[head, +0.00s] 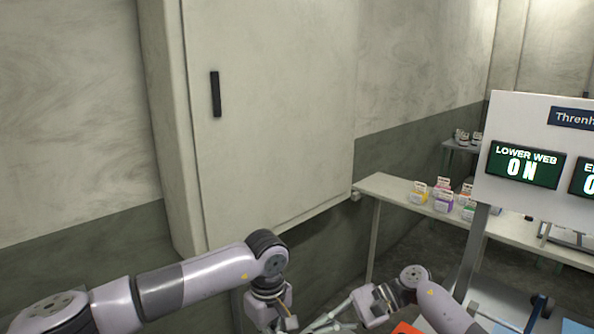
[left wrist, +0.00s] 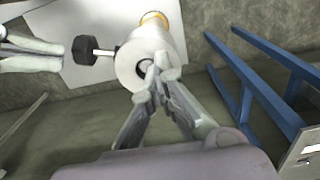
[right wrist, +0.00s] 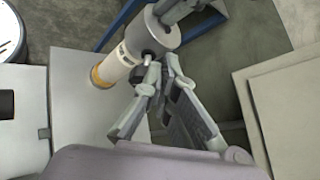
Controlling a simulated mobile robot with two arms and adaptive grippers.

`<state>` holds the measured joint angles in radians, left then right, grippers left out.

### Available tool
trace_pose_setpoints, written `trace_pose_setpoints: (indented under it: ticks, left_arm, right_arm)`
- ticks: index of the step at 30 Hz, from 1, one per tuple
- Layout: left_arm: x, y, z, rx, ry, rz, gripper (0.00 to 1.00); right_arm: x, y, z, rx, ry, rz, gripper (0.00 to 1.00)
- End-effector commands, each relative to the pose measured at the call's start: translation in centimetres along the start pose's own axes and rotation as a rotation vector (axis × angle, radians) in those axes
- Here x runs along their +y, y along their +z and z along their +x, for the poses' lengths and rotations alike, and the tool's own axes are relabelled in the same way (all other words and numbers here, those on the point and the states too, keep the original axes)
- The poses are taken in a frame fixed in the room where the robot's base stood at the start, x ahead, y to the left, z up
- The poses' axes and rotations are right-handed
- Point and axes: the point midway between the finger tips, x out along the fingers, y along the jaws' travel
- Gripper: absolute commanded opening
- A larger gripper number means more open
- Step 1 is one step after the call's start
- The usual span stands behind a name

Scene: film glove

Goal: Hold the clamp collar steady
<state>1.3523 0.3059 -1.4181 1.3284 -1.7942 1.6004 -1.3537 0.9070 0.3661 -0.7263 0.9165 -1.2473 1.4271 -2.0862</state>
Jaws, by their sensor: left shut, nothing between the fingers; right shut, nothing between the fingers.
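A pale grey cylinder (left wrist: 142,70), which looks like the clamp collar, shows in the left wrist view with a dark bore in its end face and a black knob (left wrist: 84,50) on a short shaft at its side. In the right wrist view the grey part (right wrist: 150,38) joins a white, labelled length with an orange end. My left gripper (left wrist: 161,68) is shut and empty, its tips overlapping the bored end; contact is unclear. My right gripper (right wrist: 160,66) is shut and empty, its tips close to the grey part's edge. The head view barely shows the collar area.
A blue frame (left wrist: 265,75) stands close by on the right of the left wrist view. A white panel (head: 530,150) reading "LOWER WEB ON" stands at the right. Behind it a bench (head: 390,187) carries several small boxes.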

Motion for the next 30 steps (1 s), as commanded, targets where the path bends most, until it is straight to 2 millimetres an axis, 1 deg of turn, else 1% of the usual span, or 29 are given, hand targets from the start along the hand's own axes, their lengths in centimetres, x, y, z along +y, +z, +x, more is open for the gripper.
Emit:
trace_pose_setpoints:
  ticks: [1, 12, 16, 25, 28, 30]
  left_arm:
    - [-0.3, 0.0, 0.7, -0.001, -0.012, -0.001, 0.0]
    - [-0.3, 0.0, 0.7, -0.001, -0.012, -0.002, 0.0]
    - [-0.3, 0.0, 0.7, -0.001, -0.012, -0.002, 0.0]
    - [-0.3, 0.0, 0.7, -0.001, -0.012, -0.002, 0.0]
    - [-0.3, 0.0, 0.7, -0.001, -0.012, -0.002, 0.0]
    - [-0.3, 0.0, 0.7, -0.001, -0.012, -0.002, 0.0]
  right_arm:
    - [0.0, -0.4, -0.5, 0.003, -0.002, 0.002, 0.0]
    - [0.0, -2.4, -4.3, 0.002, -0.002, 0.003, 0.0]
    - [0.0, -2.7, -4.9, 0.001, -0.001, 0.002, 0.0]
    - [0.2, -2.8, -4.9, 0.0, 0.0, 0.001, 0.0]
    - [1.1, -3.1, -5.2, -0.001, 0.002, 0.002, 0.0]
    - [2.1, -3.2, -5.4, -0.003, 0.003, 0.002, 0.0]
